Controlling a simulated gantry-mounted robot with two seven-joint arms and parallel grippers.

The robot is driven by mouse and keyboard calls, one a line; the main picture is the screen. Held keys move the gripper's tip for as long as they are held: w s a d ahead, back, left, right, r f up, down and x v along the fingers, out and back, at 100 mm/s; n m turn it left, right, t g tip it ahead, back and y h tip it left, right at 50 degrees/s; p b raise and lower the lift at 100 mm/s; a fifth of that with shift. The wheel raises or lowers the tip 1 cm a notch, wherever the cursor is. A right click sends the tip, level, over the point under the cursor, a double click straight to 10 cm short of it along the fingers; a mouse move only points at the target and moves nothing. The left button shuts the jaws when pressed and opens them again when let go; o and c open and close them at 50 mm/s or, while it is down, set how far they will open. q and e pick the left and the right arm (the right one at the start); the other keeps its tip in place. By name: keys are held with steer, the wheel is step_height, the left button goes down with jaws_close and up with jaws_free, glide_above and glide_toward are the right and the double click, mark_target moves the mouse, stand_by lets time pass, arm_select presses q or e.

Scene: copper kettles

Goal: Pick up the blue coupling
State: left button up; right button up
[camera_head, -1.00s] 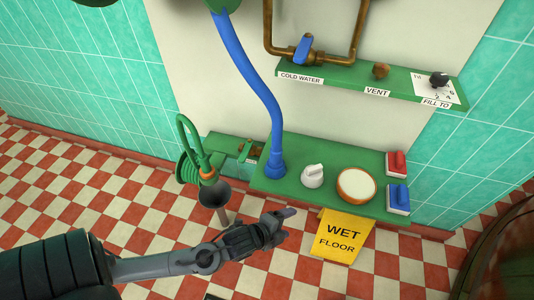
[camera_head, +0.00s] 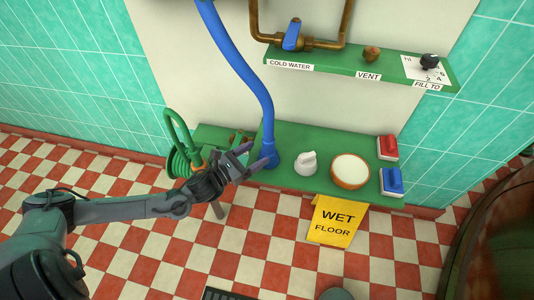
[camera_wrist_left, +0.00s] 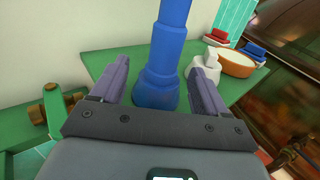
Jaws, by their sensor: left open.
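The blue coupling (camera_head: 268,157) is the thick stepped end of a blue hose (camera_head: 240,65) and stands upright on a green shelf (camera_head: 310,140). My left gripper (camera_head: 258,158) reaches it from the left, its fingers open. In the left wrist view the coupling (camera_wrist_left: 157,85) stands between and beyond the two purple-grey fingers of the gripper (camera_wrist_left: 160,80), with a gap showing on each side. My right gripper is not in view.
On the shelf to the right are a white knob (camera_head: 305,163), a round cream-topped dish (camera_head: 350,171), a red switch (camera_head: 388,147) and a blue switch (camera_head: 391,182). A coiled green hose (camera_head: 180,150) hangs at the left. A yellow wet-floor sign (camera_head: 337,221) hangs at the front.

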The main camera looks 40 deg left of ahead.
mark_target(261, 156)
arm_select(q)
steer(key=shift+w+d+b, duration=0.2)
steer(key=shift+w+b, duration=0.1)
steer(key=shift+w, duration=0.75)
steer(key=shift+w+d+f+b, duration=0.15)
steer(key=shift+w+b, duration=0.3)
steer(key=shift+b, duration=0.05)
steer(key=w+b, duration=0.1)
steer(key=w, duration=0.1)
steer(key=w+d+b, duration=0.1)
steer(key=shift+w, duration=0.4)
steer(key=shift+w+d, duration=0.1)
steer(key=shift+w, duration=0.1)
steer(key=shift+s, duration=0.1)
steer(key=c, duration=1)
